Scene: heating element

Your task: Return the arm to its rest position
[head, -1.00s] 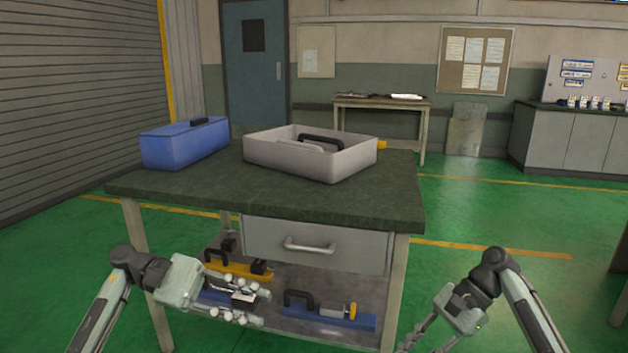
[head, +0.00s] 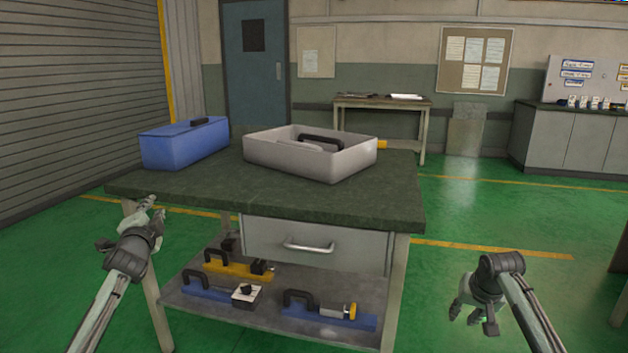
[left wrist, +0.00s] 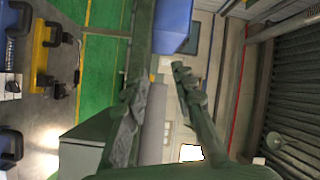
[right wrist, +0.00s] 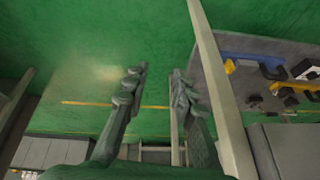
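My left gripper (head: 150,207) is in front of the table's left front corner in the head view, with its fingers pointing up. In the left wrist view its two fingers (left wrist: 158,88) stand apart with nothing between them. My right gripper (head: 470,305) hangs to the right of the table over the green floor, with its fingers pointing down. In the right wrist view its fingers (right wrist: 157,84) are apart and empty.
The table (head: 250,197) bears a blue toolbox (head: 180,146) and a grey bin (head: 300,163) holding a black-handled thing. Its drawer (head: 340,247) is shut. The lower shelf (head: 240,318) holds blue and yellow handled tools. Open green floor lies at right.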

